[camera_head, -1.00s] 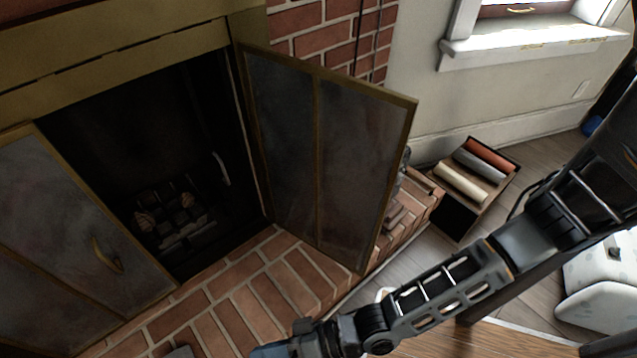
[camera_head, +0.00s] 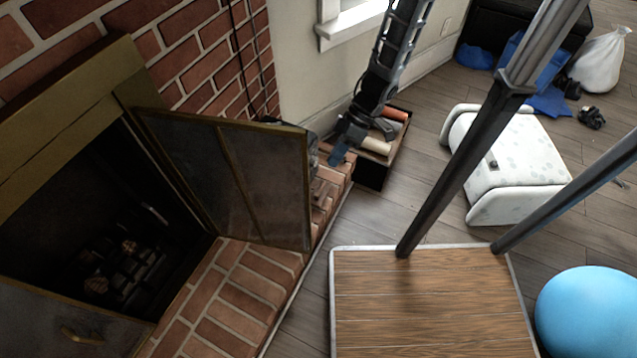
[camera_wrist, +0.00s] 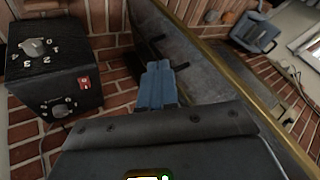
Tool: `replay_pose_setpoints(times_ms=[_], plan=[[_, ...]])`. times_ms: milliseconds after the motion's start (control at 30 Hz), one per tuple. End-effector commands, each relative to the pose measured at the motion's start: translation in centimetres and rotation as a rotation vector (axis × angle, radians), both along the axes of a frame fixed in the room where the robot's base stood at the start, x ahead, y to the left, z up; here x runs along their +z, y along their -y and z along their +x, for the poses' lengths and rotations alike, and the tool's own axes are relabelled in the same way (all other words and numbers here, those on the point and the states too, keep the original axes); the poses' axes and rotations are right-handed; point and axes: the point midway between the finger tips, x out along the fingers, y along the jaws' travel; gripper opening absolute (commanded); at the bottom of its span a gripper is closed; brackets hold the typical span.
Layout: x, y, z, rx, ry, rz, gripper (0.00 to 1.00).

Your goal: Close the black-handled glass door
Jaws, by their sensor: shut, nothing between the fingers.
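The open glass door (camera_head: 230,180) has dark panes in a brass frame and stands swung out from the right side of the fireplace opening in the head view. My gripper (camera_head: 338,157), with blue fingers, is to the right of the door's outer edge, above the brick hearth. In the wrist view, the shut, empty fingers (camera_wrist: 157,85) point toward the dark door panel (camera_wrist: 205,65), whose brass edge runs diagonally at right. Small black pieces, perhaps the handle (camera_wrist: 180,66), stick out from the panel near the fingertips. I cannot tell whether they touch.
A black box with dials (camera_wrist: 55,75) stands on brick, left of my fingers. The other door (camera_head: 60,320) has a brass handle. A crate with rolls (camera_head: 375,165) stands beside the hearth. A wood-topped platform (camera_head: 430,300), a white cushioned piece (camera_head: 505,165) and a blue ball (camera_head: 590,315) are at right.

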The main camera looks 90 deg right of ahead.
Motion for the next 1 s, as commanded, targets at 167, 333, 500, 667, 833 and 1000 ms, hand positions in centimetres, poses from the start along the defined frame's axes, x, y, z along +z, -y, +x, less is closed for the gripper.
replay_pose_setpoints(times_ms=[167,333,500,667,833,1000], plan=[[-1.4,-0.4,0.6,0.002,0.0,0.0,0.0],[-3.5,-1.3,1.6,0.002,0.0,0.0,0.0],[-5.3,-2.5,3.0,0.002,0.001,0.002,0.0],[-7.6,-3.7,4.4,0.001,0.0,0.002,0.0],[-7.7,-5.9,5.0,-0.001,0.001,0.004,0.0],[-7.9,-7.4,5.3,0.0,-0.001,0.0,0.0]])
